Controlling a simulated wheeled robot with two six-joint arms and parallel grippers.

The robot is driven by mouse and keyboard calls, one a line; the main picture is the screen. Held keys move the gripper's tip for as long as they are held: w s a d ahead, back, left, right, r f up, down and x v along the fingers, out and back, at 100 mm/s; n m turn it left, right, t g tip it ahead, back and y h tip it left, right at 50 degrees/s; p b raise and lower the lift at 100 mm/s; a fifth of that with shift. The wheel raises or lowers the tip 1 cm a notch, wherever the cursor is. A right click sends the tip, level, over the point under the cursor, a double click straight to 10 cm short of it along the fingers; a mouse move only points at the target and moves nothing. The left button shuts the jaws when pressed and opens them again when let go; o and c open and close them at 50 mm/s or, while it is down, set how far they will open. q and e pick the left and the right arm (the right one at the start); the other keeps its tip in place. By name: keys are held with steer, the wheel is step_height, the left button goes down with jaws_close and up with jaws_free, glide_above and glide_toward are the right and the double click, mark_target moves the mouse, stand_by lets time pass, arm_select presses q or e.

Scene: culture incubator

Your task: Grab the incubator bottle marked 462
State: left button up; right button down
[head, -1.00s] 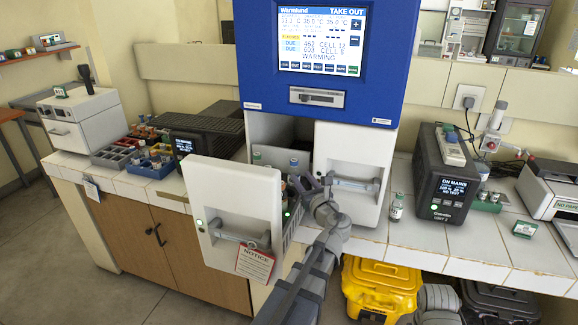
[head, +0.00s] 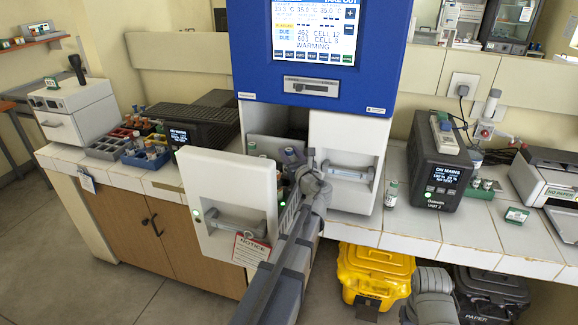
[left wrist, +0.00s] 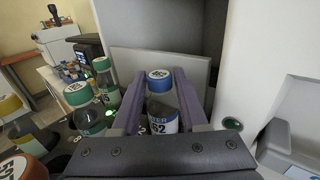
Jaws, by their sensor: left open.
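A bottle with a blue cap (left wrist: 159,80) stands between the two fingers of my left gripper (left wrist: 160,100) in the left wrist view. Its blue and white label shows digits ending in 62; the first digit is hidden. The fingers are open, one on each side of it; I cannot tell whether they touch it. In the head view my left gripper (head: 305,165) is over the pulled-out incubator drawer (head: 232,205), by a blue cap (head: 291,153). Green-capped bottles (left wrist: 78,95) and an orange-capped one (left wrist: 22,168) stand to the left. My right gripper is out of view.
The blue and white incubator (head: 318,75) has a screen listing 462 as due, cell 12. A closed drawer front (head: 350,172) is right of the open one. A separate bottle (head: 392,193) and a dark block heater (head: 436,165) stand on the bench. A yellow case (head: 372,270) is below.

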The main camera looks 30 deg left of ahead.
arm_select(q)
steer(key=shift+w+a, duration=0.25)
steer(key=shift+s, duration=0.1)
jaws_close()
stand_by(0.4)
